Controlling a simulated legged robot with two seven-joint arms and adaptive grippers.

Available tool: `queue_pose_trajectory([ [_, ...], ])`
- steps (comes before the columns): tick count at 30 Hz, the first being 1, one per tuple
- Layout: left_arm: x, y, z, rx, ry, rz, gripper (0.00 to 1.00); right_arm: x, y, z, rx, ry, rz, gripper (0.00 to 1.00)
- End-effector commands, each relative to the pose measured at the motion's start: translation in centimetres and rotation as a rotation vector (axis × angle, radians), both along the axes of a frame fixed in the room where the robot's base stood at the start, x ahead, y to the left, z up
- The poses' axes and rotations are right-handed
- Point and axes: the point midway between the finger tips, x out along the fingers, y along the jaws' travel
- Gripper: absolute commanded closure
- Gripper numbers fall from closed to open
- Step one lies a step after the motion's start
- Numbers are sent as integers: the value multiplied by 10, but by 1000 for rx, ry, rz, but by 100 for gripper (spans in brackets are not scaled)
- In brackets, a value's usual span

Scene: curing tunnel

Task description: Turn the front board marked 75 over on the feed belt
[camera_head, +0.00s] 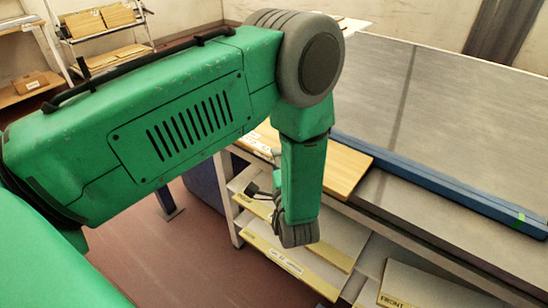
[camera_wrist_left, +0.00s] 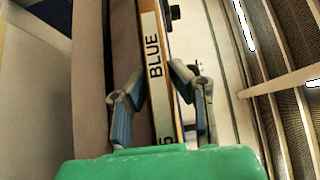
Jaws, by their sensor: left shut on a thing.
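My left gripper (camera_wrist_left: 158,82) is shut on a thin wooden board (camera_wrist_left: 156,60) in the left wrist view, one finger on each side of it. The board's edge faces the camera with a white label reading BLUE and part of a digit, perhaps a 5, at the bottom; I cannot read a full 75. In the head view a wooden board (camera_head: 342,168) shows behind my left forearm at the near edge of the belt structure. My left arm hides part of it, and the fingertips are hard to make out there. My right gripper is not in view.
A rack with wooden boards (camera_head: 100,20) stands at the back left. Red-brown floor (camera_head: 190,250) is free at the left.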

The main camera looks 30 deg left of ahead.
Motion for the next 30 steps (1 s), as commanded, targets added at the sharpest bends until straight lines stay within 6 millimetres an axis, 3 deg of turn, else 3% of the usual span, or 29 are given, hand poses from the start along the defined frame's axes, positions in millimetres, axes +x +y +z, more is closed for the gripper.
queue_pose_trajectory([
  [1, 0, 2, -1, 0, -3, 1, 80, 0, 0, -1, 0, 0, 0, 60],
  [3, 0, 3, -1, -2, -2, 1, 60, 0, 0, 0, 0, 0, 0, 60],
  [14, -2, 2, -3, -5, 4, 1, 60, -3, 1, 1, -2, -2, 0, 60],
  [30, -70, -68, -4, -2, 4, -2, 60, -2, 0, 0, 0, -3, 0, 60],
])
